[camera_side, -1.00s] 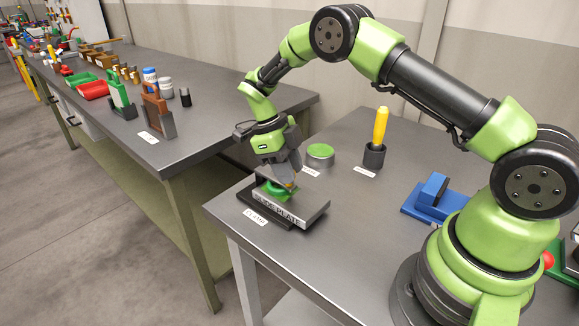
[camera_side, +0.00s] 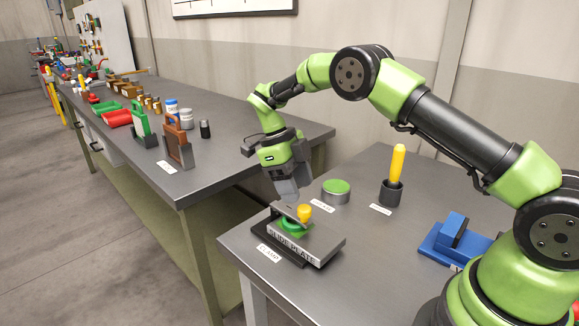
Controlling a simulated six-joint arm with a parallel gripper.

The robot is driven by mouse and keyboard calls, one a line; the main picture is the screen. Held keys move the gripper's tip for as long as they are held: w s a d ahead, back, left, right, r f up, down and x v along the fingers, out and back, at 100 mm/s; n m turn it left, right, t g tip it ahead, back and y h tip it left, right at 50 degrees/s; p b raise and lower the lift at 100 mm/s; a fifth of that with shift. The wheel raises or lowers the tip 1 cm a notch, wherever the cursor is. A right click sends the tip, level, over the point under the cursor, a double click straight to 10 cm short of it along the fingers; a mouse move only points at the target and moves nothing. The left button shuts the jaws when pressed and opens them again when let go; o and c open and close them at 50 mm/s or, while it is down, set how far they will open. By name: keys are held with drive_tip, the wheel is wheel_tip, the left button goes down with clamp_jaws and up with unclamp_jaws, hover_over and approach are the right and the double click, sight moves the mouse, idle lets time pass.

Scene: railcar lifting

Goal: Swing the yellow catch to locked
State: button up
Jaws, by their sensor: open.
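The yellow catch (camera_side: 304,212) shows as a rounded yellow knob at the right end of a dark bar, above a green round part (camera_side: 293,227). These sit on the grey block lettered as a guide or slide plate (camera_side: 318,250), near the front left of my table. My gripper (camera_side: 289,197) points down just above and behind the catch, close to the knob. Its jaws are open with nothing visible between them. I cannot tell whether a fingertip touches the bar. The bar's far end is partly hidden.
A green-topped tin (camera_side: 336,192) and a dark cup with a yellow handle (camera_side: 392,186) stand behind the plate. A blue fixture (camera_side: 455,240) lies to the right. A long bench (camera_side: 235,155) with several items runs along the left. Table between plate and blue fixture is clear.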

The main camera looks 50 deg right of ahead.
drive_tip(key=v, duration=0.5)
idle(0.3)
drive_tip(key=s+a+r+n+t+y, duration=0.1)
drive_tip(key=s+r+n+t, duration=0.2)
drive_tip(key=s+r+n, duration=0.35)
drive_tip(key=s+a+r+n+t, duration=0.1)
drive_tip(key=s+r+n+t, duration=0.15)
drive_tip(key=r+n, duration=0.6)
drive_tip(key=s+a+n+t+y, duration=0.2)
drive_tip(key=s+n+t, duration=0.4)
drive_tip(key=s+n, duration=0.7)
drive_tip(key=shift+s+a+f, duration=0.25)
drive_tip(key=shift+s, duration=0.9)
